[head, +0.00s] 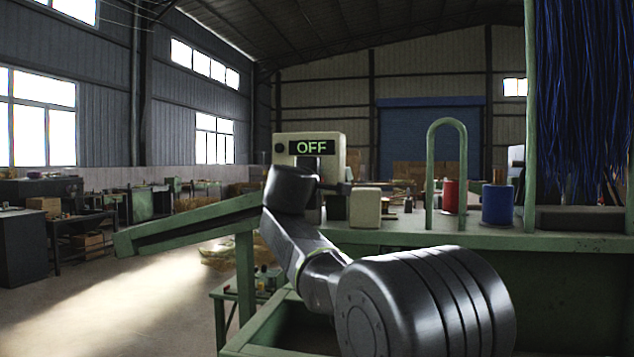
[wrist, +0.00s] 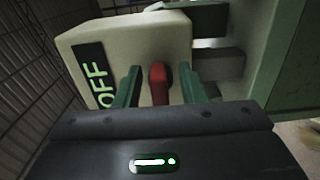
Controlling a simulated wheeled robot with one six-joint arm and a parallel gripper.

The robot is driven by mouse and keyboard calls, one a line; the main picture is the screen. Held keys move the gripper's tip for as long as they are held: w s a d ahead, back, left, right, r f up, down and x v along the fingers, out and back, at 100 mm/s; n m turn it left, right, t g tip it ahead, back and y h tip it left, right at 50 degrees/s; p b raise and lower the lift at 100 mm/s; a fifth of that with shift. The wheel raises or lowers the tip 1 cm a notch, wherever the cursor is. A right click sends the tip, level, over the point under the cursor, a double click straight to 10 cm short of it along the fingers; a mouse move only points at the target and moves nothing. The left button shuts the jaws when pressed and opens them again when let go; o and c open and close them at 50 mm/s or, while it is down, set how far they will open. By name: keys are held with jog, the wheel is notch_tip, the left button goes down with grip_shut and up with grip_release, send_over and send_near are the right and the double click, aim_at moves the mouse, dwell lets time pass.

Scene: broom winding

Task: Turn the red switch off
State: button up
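The cream switch box (head: 335,152) stands at the left end of the green workbench, and its dark display reads OFF. It also fills the upper left of the wrist view (wrist: 150,38). The red switch (wrist: 158,84) sticks out of the box in the wrist view. My gripper (wrist: 160,69) is open, with one green finger on each side of the red switch. A gap shows on both sides, so it does not look gripped. In the head view my arm hides the red switch and the gripper's fingers.
The green bench (head: 430,236) carries a small cream block (head: 365,208), a green arch (head: 431,175), a red spool (head: 450,196) and a blue spool (head: 497,205). Blue bristles (head: 585,90) hang at the right. A green sloping chute (head: 180,226) extends left; open floor lies beyond it.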

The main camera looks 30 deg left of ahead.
jog(key=shift+s, duration=0.1)
jog(key=b+v, duration=0.1)
jog(key=v, duration=1.2)
jog(key=shift+s+b, duration=0.35)
jog(key=shift+b, duration=0.05)
jog(key=shift+w, duration=0.1)
jog(key=p+x, duration=0.2)
jog(key=x, duration=1.1)
jog(key=shift+w, duration=0.35)
jog(key=shift+s, duration=0.1)
